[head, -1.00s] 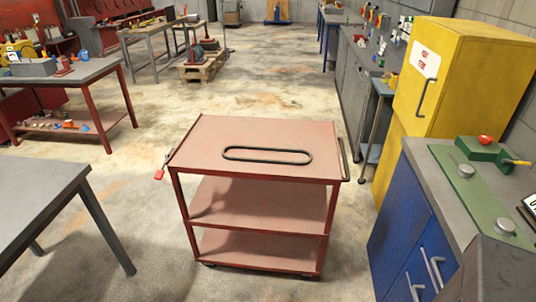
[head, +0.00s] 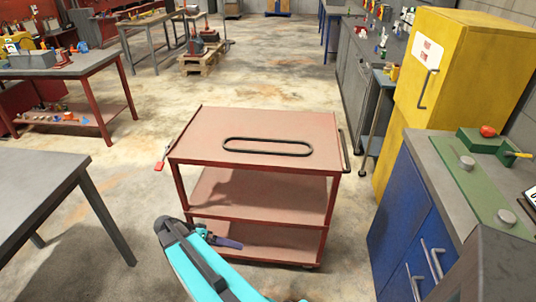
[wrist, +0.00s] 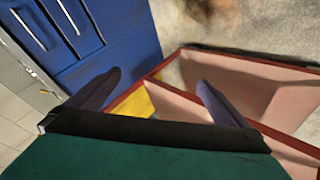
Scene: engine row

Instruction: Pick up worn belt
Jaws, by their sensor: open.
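The worn belt is a thin black loop (head: 267,139), a long oval lying flat on the top shelf of a red three-shelf cart (head: 205,124). My gripper (head: 222,238) is in front of the cart, low, beside its lower shelves and well below the belt. In the wrist view my gripper (wrist: 155,95) shows two dark fingers spread apart with nothing between them. The cart's red frame and pinkish shelves (wrist: 250,85) show behind the fingers there. The belt is not in the wrist view.
A blue drawer cabinet (head: 412,225) with a grey top stands right of the cart, and a yellow cabinet (head: 465,70) is behind it. A grey table (head: 35,190) stands at the left. Open concrete floor (head: 270,80) lies beyond the cart.

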